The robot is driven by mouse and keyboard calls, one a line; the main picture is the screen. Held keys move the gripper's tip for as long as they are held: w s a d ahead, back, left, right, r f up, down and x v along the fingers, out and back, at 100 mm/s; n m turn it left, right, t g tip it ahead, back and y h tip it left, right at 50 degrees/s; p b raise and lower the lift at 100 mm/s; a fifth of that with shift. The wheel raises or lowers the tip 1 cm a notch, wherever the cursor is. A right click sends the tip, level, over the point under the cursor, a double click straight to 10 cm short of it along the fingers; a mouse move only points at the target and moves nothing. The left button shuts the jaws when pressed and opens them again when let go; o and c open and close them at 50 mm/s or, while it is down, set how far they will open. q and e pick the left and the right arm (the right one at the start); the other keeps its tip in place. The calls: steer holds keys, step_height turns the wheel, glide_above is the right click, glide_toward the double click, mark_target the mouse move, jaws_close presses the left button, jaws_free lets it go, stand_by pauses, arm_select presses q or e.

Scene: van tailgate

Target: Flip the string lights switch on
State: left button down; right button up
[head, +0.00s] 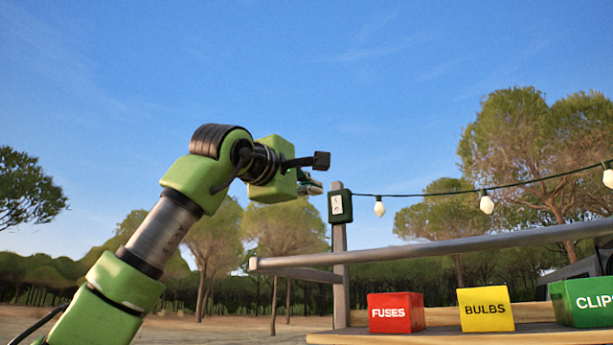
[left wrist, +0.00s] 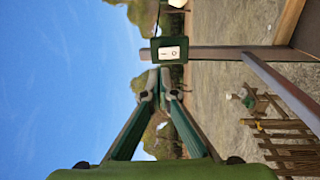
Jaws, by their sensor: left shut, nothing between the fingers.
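The string lights switch (head: 340,206) is a dark green box with a white rocker plate, fixed near the top of a grey post. It also shows in the left wrist view (left wrist: 155,50), just beyond the fingertips, with marks on the plate. Which way the rocker is pressed is too small to tell. The string lights (head: 420,195) run right from the box, with pale bulbs (head: 379,208); I cannot tell if they are lit. My left gripper (head: 316,187) is shut and empty, just left of the box and apart from it in the head view. My right gripper is out of view.
A grey rail (head: 430,249) runs right from the post. Below it, a red FUSES box (head: 396,313), a yellow BULBS box (head: 485,310) and a green CLIPS box (head: 582,302) stand on a wooden board. Open sky lies above and left of the switch.

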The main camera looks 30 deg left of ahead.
mark_target(338, 196)
arm_select(q)
steer(key=w+p, duration=0.1)
steer(key=w, duration=0.1)
steer(key=w+r+p, duration=0.1)
steer(key=w, duration=0.2)
steer(key=w+p, duration=0.2)
steer(key=w, duration=0.1)
steer(key=shift+a+r, duration=0.25)
steer(key=shift+r, duration=0.05)
steer(key=shift+w+f, duration=0.1)
steer(key=shift+w, duration=0.4)
steer(key=shift+p, duration=0.35)
steer(key=shift+w+r+p, duration=0.3)
steer(key=shift+r+p, duration=0.2)
steer(key=shift+p, duration=0.25)
steer(key=shift+f+b, duration=0.3)
